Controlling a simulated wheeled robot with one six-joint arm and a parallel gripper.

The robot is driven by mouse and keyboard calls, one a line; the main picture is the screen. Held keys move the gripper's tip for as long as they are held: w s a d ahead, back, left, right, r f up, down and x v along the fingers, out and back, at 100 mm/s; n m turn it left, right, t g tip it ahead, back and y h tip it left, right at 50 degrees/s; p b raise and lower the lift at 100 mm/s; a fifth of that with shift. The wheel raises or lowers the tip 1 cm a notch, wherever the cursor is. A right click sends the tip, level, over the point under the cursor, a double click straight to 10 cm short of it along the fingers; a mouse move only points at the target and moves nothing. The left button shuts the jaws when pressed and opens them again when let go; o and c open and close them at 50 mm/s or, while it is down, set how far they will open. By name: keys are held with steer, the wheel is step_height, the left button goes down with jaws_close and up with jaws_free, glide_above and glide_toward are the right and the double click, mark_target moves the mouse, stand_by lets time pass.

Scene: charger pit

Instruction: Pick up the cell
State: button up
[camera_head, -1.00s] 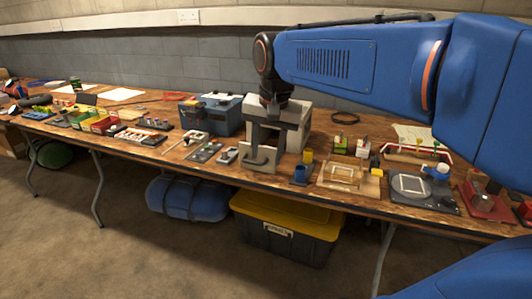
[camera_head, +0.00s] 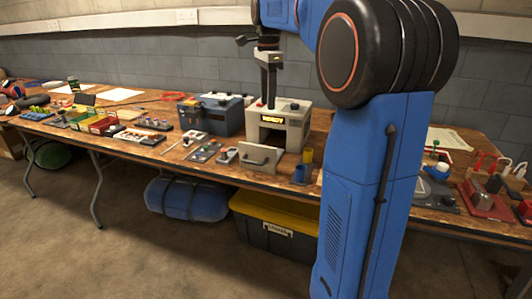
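I cannot pick out the cell for certain. A yellow block (camera_head: 307,156) and a blue cup-shaped piece (camera_head: 300,174) stand close together at the table's front edge. The grey-white box unit (camera_head: 295,122) with a lit display stands just behind them to the left. My gripper (camera_head: 268,103) points down in front of this unit's upper part, above the table top. It is seen edge-on, so its finger gap does not show. I see nothing clearly held in it.
A blue case-like unit (camera_head: 213,114) stands left of the grey-white unit. A pale plate with a handle (camera_head: 260,158) is at the front edge. My arm hides part of the right side.

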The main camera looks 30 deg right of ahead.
step_height(320, 180, down, 11)
steer(key=shift+a+f, duration=0.2)
steer(key=shift+f, duration=1.15)
steer(key=shift+a+f, duration=0.15)
steer(key=shift+f, duration=1.15)
jaws_close()
